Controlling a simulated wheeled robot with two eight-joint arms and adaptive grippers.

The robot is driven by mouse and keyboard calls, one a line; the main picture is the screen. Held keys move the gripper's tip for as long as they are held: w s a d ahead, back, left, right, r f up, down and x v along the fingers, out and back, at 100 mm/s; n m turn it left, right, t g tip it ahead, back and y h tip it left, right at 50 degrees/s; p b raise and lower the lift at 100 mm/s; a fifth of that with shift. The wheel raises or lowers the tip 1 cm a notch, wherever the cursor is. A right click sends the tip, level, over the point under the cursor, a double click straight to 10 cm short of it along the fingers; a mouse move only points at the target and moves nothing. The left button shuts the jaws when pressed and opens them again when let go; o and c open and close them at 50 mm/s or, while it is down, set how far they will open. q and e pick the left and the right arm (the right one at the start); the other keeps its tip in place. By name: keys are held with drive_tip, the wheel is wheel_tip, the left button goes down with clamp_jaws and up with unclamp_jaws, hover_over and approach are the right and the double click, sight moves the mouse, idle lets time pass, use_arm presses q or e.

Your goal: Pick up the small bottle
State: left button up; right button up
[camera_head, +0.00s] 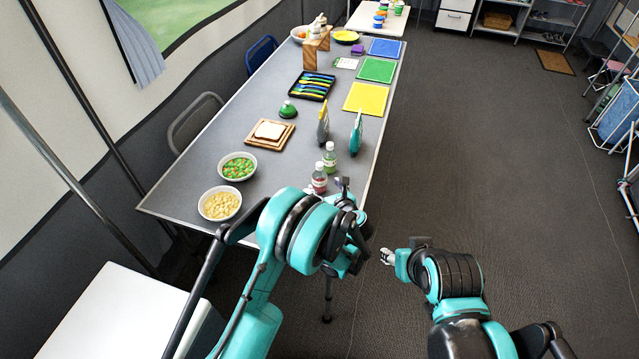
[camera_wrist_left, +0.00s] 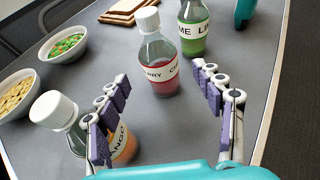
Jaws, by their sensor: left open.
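Three small bottles with white caps show in the left wrist view. A red-filled cherry bottle (camera_wrist_left: 158,62) stands upright ahead, between my open left fingers in the picture. A green lime bottle (camera_wrist_left: 194,30) stands behind it to the right. An orange-filled mango bottle (camera_wrist_left: 62,118) is at the left, partly hidden behind the left finger. My left gripper (camera_wrist_left: 161,74) is open and empty. In the head view the cherry bottle (camera_head: 319,180) and lime bottle (camera_head: 329,158) stand near the table's right edge; the mango bottle is not clearly visible. My right gripper (camera_head: 388,256) is beyond the table's right edge, its jaws unclear.
The grey table (camera_head: 215,150) holds a pale-food bowl (camera_head: 220,204), a green-and-orange bowl (camera_head: 238,166) and bread on a board (camera_head: 268,131). Two upright teal-and-grey items (camera_head: 356,135) stand behind the bottles. Open floor (camera_head: 480,160) lies to the right.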

sight(322, 183)
use_arm(q)
drive_tip(key=b+x, duration=0.2)
drive_tip(key=x, duration=0.4)
drive_tip(key=shift+r, duration=0.15)
drive_tip(key=shift+c, duration=0.6)
drive_tip(key=c, duration=1)
